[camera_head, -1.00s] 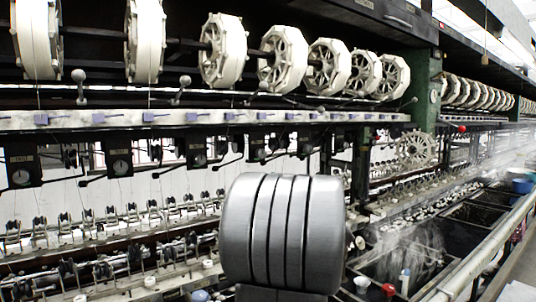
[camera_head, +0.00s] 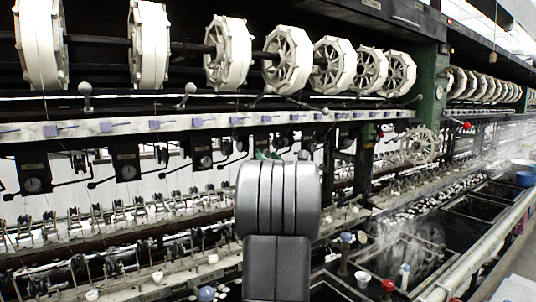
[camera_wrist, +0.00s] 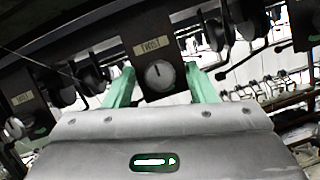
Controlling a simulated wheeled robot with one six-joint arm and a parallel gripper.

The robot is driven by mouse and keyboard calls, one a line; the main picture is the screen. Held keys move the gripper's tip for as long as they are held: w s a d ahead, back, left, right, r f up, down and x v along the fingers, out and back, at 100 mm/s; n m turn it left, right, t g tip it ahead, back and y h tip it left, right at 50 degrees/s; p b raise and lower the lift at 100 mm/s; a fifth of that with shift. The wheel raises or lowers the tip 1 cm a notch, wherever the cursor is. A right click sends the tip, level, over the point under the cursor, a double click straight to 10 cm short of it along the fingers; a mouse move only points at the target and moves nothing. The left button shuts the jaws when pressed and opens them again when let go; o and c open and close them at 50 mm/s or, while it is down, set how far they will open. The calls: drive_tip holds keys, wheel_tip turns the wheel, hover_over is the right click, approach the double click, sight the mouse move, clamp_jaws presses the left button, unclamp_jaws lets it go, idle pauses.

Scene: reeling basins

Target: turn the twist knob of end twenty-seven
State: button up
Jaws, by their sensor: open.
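A dark box labelled TWIST carries a round grey twist knob (camera_wrist: 160,75) with a light pointer line pointing nearly straight up, in the wrist view. My gripper (camera_wrist: 160,70) is open, its two green fingers on either side of the box's lower part, with the knob between them in the picture. I cannot tell how far the fingertips are from the knob, and no contact shows. No end number is readable. In the head view, my grey arm hides most of the gripper and this knob; only a bit of green finger (camera_head: 262,155) shows above it.
Similar dial boxes (camera_head: 125,162) hang in a row to the left under a pale rail (camera_head: 100,127). Dark levers (camera_wrist: 246,58) stick out near the box. White reels (camera_head: 288,56) line the top. Wet basins (camera_head: 410,255) with cups lie at the right.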

drive_tip(key=shift+c, duration=0.2)
drive_tip(key=c, duration=0.9)
drive_tip(key=shift+c, duration=0.2)
drive_tip(key=shift+f+m+h+b, duration=0.1)
drive_tip(key=shift+m+h+b, duration=0.3)
drive_tip(key=shift+b, duration=0.15)
